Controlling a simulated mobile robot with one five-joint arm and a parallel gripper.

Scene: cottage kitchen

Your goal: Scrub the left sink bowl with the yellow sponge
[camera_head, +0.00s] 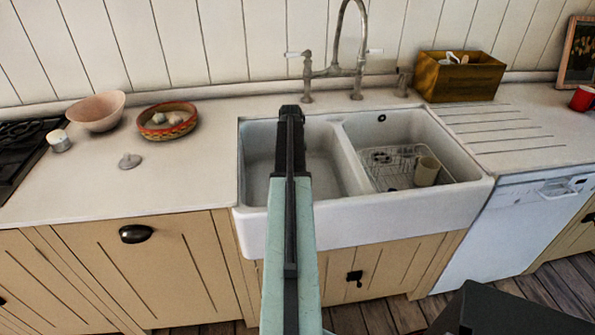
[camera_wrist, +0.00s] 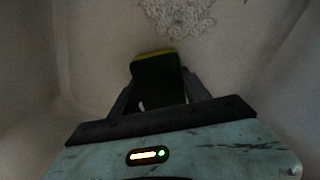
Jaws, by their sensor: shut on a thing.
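The white double sink has a left bowl (camera_head: 325,160), and my arm reaches over it in the head view. The wrist view looks down into a pale bowl (camera_wrist: 85,50) with curved walls. There my gripper (camera_wrist: 158,88) is shut on the yellow sponge (camera_wrist: 157,54). The sponge shows a dark face and a thin yellow edge at its far end. A speckled pale patch (camera_wrist: 178,14) lies on the bowl surface just beyond the sponge. I cannot tell whether the sponge touches the bowl. In the head view my arm hides the gripper and sponge.
The right bowl (camera_head: 440,130) holds a wire rack (camera_head: 385,165) and a beige cup (camera_head: 427,171). A tall tap (camera_head: 358,68) stands behind the sink. A wooden box (camera_head: 459,78) stands right of it; a pink bowl (camera_head: 97,111) and patterned bowl (camera_head: 166,121) stand left.

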